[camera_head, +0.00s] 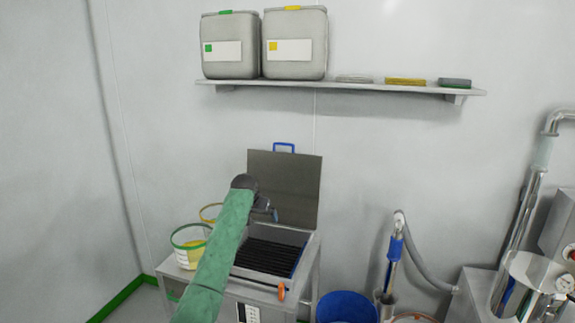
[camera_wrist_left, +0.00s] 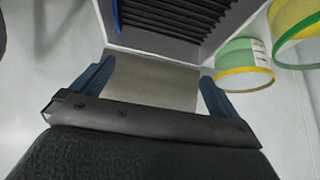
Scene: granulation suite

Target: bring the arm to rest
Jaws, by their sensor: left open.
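My left arm, in a green sleeve (camera_head: 222,258), reaches up from the bottom of the head view. Its dark wrist is in front of the raised lid of a steel machine. The left gripper (camera_head: 268,209) is partly hidden behind the wrist in that view. In the left wrist view the two blue fingers of the left gripper (camera_wrist_left: 157,72) stand wide apart, with nothing held between them. The machine's open box (camera_head: 306,240) has a dark slatted grid (camera_head: 268,256) inside, which also shows in the wrist view (camera_wrist_left: 180,20). My right gripper is not in view.
The raised lid (camera_head: 298,180) has a blue handle. Two tubs (camera_head: 190,247) stand left of the machine, partly behind my arm. A blue bin (camera_head: 345,308) and steel piping (camera_head: 522,225) are to the right. A wall shelf (camera_head: 345,87) holds two grey canisters.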

